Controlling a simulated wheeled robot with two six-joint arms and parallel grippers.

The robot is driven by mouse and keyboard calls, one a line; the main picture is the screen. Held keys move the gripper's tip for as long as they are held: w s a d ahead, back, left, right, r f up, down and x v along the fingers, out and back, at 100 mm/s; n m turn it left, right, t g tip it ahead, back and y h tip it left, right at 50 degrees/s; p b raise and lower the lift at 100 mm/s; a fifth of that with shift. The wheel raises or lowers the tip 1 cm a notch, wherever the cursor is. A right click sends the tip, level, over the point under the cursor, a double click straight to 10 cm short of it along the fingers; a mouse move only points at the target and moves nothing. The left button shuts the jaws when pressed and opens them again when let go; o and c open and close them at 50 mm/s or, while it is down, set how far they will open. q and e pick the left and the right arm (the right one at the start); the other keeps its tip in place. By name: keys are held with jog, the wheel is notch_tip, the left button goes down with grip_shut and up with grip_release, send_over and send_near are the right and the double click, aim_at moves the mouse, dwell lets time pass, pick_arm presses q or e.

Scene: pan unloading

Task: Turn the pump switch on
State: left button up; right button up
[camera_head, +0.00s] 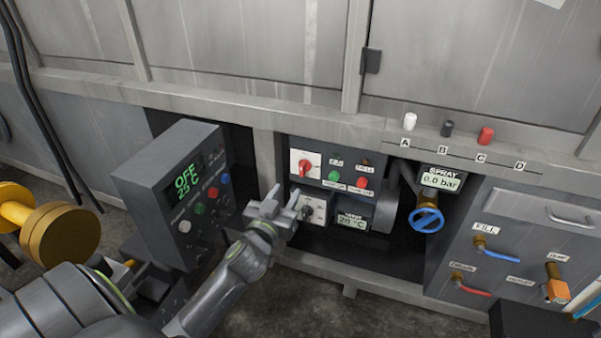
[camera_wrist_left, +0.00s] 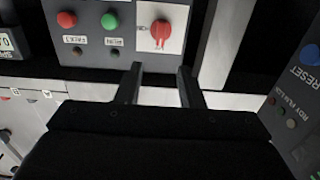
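A red rotary switch (camera_head: 305,166) on a white plate sits at the upper left of the grey middle panel. Its label is too small to read, so I cannot confirm it is the pump switch. The red switch also shows at the top of the left wrist view (camera_wrist_left: 160,31), roughly in line with the gap between my fingers. My left gripper (camera_head: 283,202) is open and empty, below and left of the red switch and apart from it. Its two fingers (camera_wrist_left: 160,82) show spread in the wrist view. A second white plate with a dark knob (camera_head: 308,210) is partly hidden by the gripper.
Green (camera_head: 334,176) and red (camera_head: 362,183) buttons sit right of the red switch. A control box reading OFF (camera_head: 187,180) juts out at the left, close to my arm. A blue valve wheel (camera_head: 426,219) stands at the right under the spray display (camera_head: 440,180).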

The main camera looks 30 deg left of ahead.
aim_at(301, 168)
pick_arm(q)
jog(key=b+x, duration=0.1)
jog(key=x, duration=0.9)
jog(key=shift+a+b, duration=0.1)
jog(key=shift+b, duration=0.2)
grip_shut()
